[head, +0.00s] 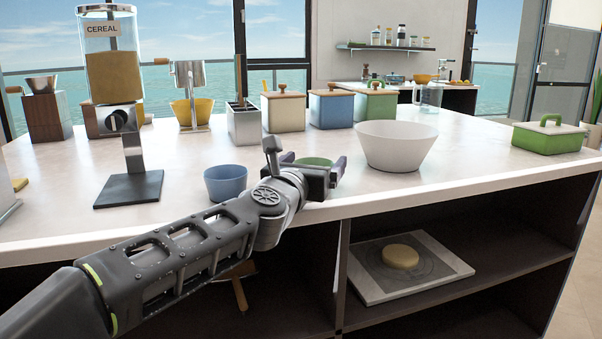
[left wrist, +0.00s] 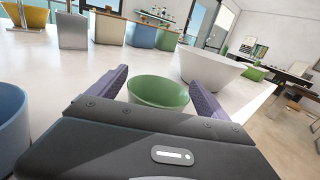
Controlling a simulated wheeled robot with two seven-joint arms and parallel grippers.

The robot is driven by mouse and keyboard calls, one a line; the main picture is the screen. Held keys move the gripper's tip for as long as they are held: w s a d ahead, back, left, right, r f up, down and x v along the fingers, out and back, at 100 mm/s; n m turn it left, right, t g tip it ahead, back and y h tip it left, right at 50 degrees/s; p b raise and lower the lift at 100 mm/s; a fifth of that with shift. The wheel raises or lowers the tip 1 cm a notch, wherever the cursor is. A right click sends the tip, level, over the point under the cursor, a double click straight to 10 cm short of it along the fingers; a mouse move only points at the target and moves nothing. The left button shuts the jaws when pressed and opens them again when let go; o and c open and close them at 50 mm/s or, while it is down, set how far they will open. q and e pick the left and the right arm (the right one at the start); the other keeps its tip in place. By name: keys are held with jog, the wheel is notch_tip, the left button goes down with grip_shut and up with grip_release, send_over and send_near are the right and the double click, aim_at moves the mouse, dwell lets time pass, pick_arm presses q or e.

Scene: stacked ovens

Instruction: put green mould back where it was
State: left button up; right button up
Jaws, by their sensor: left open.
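The green mould (head: 314,162) is a small round bowl on the white counter, partly hidden behind my left gripper in the head view. In the left wrist view the green mould (left wrist: 158,92) sits between the two purple finger pads. My left gripper (head: 318,168) is open around it, and I cannot tell whether the pads touch it. It also shows in the left wrist view (left wrist: 160,95). A blue mould (head: 225,182) of similar shape stands on the counter to the left. My right gripper is not in view.
A large white bowl (head: 394,148) stands right of the green mould. Behind are lidded boxes in cream (head: 284,113), blue (head: 331,110) and green (head: 375,105). A cereal dispenser (head: 120,110) stands left. A green lidded dish (head: 548,137) is at the right; the counter before it is clear.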

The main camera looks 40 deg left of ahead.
pick_arm(q)
jog(key=p+v, duration=0.2)
jog(key=v, duration=0.6)
jog(key=shift+s+r, duration=0.15)
jog(key=shift+r, duration=0.05)
jog(key=shift+s+d+f, duration=0.2)
jog(key=shift+s, duration=0.35)
dwell(1.0)
